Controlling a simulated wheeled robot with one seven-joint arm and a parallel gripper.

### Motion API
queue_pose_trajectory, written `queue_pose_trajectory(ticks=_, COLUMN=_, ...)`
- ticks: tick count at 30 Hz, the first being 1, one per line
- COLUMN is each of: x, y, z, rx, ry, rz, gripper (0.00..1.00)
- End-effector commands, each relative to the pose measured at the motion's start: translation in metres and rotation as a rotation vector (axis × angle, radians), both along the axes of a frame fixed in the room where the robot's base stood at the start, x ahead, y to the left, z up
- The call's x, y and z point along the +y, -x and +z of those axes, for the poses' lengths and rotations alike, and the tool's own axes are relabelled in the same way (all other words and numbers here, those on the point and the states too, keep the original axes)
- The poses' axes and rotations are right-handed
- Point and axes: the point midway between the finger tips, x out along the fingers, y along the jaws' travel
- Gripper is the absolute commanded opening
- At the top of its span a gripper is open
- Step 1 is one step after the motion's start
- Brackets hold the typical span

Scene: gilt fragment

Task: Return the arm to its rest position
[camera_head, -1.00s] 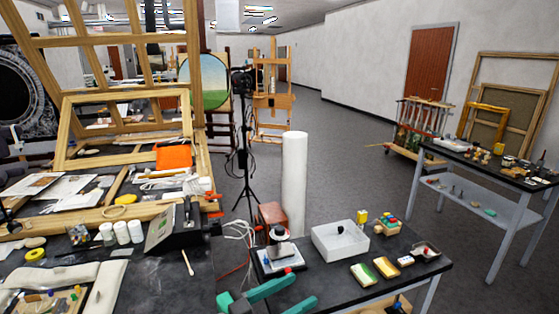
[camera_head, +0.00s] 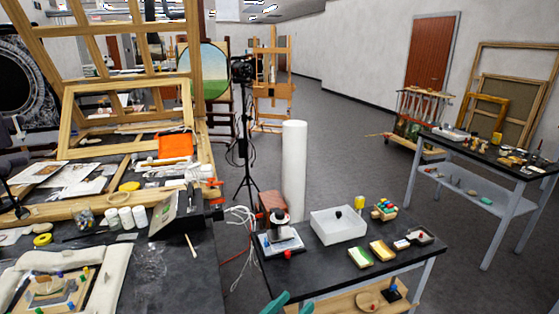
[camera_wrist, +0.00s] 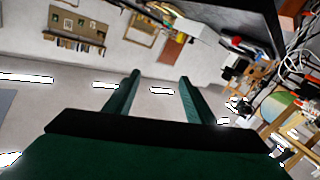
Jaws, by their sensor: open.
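My gripper (camera_wrist: 157,97) shows in the wrist view as two green fingers standing well apart, with nothing between them. In the head view only a small green part of my gripper (camera_head: 287,303) shows at the bottom edge, in front of the small black table (camera_head: 300,275). The rest of my arm is out of that view. The wrist view is turned over, with ceiling lights and the wall behind the fingers.
A white box (camera_head: 338,226), sponges (camera_head: 382,250) and a small scale-like device (camera_head: 280,238) stand on the small table. A cluttered workbench (camera_head: 170,270) is at left, a tall white roll (camera_head: 294,165) behind. Grey floor (camera_head: 350,130) is open toward the back.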

Motion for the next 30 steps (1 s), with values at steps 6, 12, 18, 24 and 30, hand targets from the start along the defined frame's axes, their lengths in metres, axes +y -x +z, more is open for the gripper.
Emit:
queue_pose_trajectory(ticks=6, x=0.003, y=0.023, z=-0.077, rx=0.131, ry=0.052, rz=0.194, gripper=0.50)
queue_pose_trajectory(ticks=12, x=0.012, y=0.061, z=-0.136, rx=0.214, ry=0.051, rz=0.362, gripper=0.50)
queue_pose_trajectory(ticks=18, x=0.022, y=0.113, z=-0.180, rx=0.264, ry=0.013, rz=0.507, gripper=0.50)
queue_pose_trajectory(ticks=24, x=0.032, y=0.173, z=-0.205, rx=0.277, ry=-0.055, rz=0.617, gripper=0.50)
queue_pose_trajectory(ticks=30, x=0.039, y=0.235, z=-0.210, rx=0.255, ry=-0.142, rz=0.685, gripper=0.50)
